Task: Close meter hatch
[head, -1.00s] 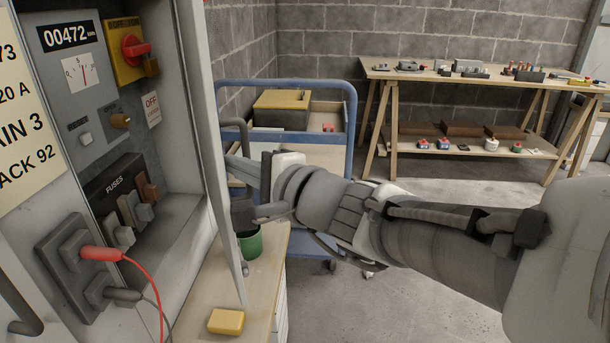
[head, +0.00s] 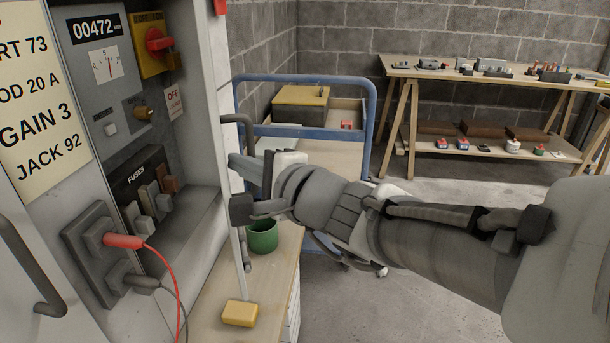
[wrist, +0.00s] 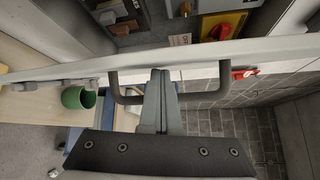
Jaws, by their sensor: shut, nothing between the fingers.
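The meter hatch (head: 229,130) is a pale panel, seen nearly edge-on at the right side of the grey meter cabinet (head: 205,120). It stands open. Its dark bar handle (head: 246,128) faces right, away from the cabinet. In the wrist view, the hatch (wrist: 60,72) crosses the picture as a pale band, with the U-shaped handle (wrist: 205,98) on its near side. My gripper (head: 236,163) is at the handle's height, close to the hatch. In the wrist view, its shut fingers (wrist: 160,74) cross the handle's middle and hide part of it; I cannot tell if they touch.
Red and dark plugs (head: 122,241) with cables hang from the cabinet's front. A yellow block (head: 240,314) and green cup (head: 262,236) stand on the wooden top below. A blue trolley (head: 369,110) is behind my gripper. A workbench (head: 400,67) stands farther back.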

